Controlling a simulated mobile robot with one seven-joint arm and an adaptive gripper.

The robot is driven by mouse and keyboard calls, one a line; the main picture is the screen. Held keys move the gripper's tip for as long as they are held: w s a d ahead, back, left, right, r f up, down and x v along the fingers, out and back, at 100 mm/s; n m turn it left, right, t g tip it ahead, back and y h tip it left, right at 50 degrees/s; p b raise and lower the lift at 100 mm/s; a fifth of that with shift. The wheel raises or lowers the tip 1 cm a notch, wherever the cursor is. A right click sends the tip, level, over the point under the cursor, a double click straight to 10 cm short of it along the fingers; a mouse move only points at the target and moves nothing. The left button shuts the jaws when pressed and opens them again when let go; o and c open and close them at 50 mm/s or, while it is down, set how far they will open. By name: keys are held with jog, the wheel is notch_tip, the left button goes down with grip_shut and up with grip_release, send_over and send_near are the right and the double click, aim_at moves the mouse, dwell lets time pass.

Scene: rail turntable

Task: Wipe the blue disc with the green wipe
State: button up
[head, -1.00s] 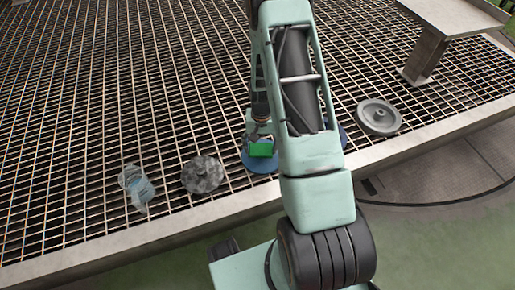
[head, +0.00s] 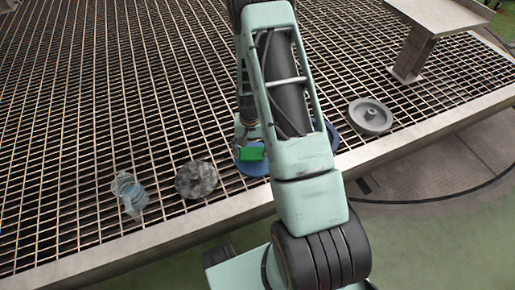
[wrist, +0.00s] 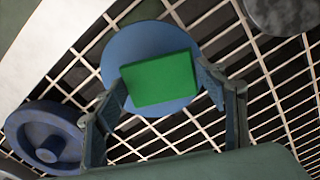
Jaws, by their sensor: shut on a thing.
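The blue disc (head: 256,168) lies flat on the metal grating, partly hidden behind my arm in the head view. It also shows in the wrist view (wrist: 130,45), with its middle covered by the green wipe. The green wipe (head: 252,151) is a bright green block, seen in the wrist view (wrist: 160,79) between my fingers. My gripper (wrist: 165,85) is shut on the wipe, one finger on either side, over the disc. I cannot tell whether the wipe touches the disc.
A mottled grey disc (head: 197,180) and a crumpled clear plastic item (head: 129,194) lie to the left. A dark blue wheel (wrist: 45,137) is beside the blue disc, and a grey wheel (head: 370,117) lies to the right. A raised metal shelf (head: 440,14) stands far right.

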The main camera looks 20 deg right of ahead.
aim_at(262, 150)
jog(key=shift+s+a, duration=0.1)
jog(key=shift+a, duration=0.35)
jog(key=shift+d+r, duration=0.15)
jog(key=shift+d, duration=2.4)
jog(key=shift+a, duration=2.5)
jog(key=shift+d+f+b, duration=0.15)
jog(key=shift+d+b, duration=0.15)
jog(key=shift+d, duration=1)
jog(key=shift+d+f+b, duration=0.1)
jog(key=shift+d+b, duration=0.15)
jog(key=shift+d, duration=1)
notch_tip(262, 150, up, 8)
jog(key=p, duration=0.5)
jog(key=shift+r+p, duration=0.1)
jog(key=shift+p, duration=0.2)
